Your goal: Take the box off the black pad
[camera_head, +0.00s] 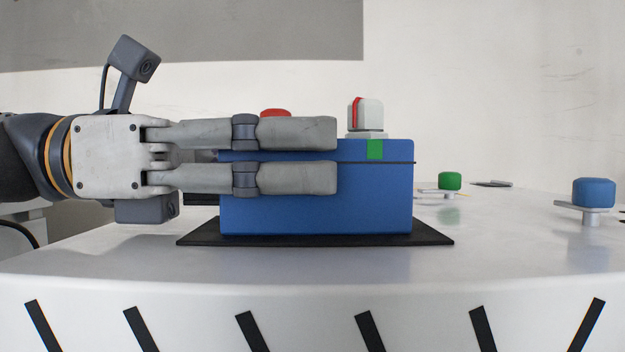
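A blue box (375,200) with a dark seam below its top and a green patch (375,149) on the front stands upright on the black pad (432,239). My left gripper (328,155) reaches in from the left, its two fingers one above the other in front of the box's upper left part. A narrow gap shows between the fingers, with blue box face visible through it and nothing clearly held. I cannot tell whether the fingers touch the box. They hide part of its top edge and front. My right gripper is not in view.
A red knob (275,112) and a white block with a red stripe (366,114) show behind the box. A green knob (450,181) and a blue knob (594,193) stand on small plates at right.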

